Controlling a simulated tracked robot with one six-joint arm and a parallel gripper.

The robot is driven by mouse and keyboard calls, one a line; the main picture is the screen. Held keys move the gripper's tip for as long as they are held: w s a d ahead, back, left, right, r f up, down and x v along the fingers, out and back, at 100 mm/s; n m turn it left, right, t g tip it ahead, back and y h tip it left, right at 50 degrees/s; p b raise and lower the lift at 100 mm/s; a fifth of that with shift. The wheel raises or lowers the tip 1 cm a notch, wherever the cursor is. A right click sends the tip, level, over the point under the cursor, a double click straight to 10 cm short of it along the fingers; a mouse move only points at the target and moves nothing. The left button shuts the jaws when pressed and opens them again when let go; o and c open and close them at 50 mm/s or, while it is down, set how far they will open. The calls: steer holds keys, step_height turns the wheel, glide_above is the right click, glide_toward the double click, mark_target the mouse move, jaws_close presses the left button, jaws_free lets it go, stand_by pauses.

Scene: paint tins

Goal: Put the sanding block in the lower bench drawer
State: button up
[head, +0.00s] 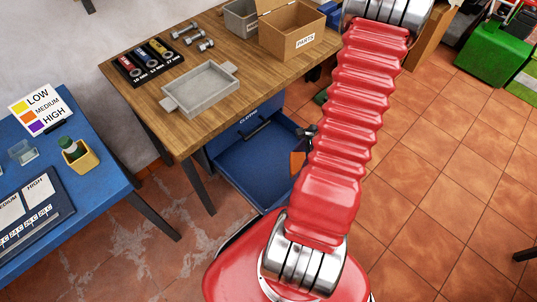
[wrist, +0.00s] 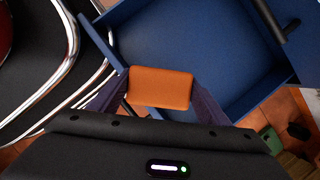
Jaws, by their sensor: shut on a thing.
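The sanding block (wrist: 160,88) is an orange block held crosswise between the two fingers of my gripper (wrist: 158,97) in the wrist view. In the head view the block (head: 297,163) shows as an orange patch beside my red arm, which hides part of it. The lower bench drawer (head: 240,168) is blue and pulled open under the wooden bench. Its bare inside (wrist: 190,40) shows in the wrist view, with the block overlapping its near edge in the picture. The block's height above the drawer is hard to tell.
The wooden bench (head: 150,110) bears a grey tray (head: 200,88), a socket rack (head: 149,62) and a parts box (head: 291,30). A blue table (head: 100,175) stands left.

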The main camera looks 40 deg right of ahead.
glide_above(264, 160)
steer(key=s+d, duration=0.1)
steer(key=f, duration=0.7)
steer(key=shift+s+d+f, duration=0.1)
steer(key=shift+s+f, duration=0.05)
steer(key=shift+s, duration=0.2)
steer(key=shift+f, duration=0.4)
steer(key=shift+f, duration=0.1)
step_height(264, 160, down, 2)
steer(key=shift+f, duration=0.2)
steer(key=shift+w+f, duration=0.4)
steer(key=shift+f, duration=0.25)
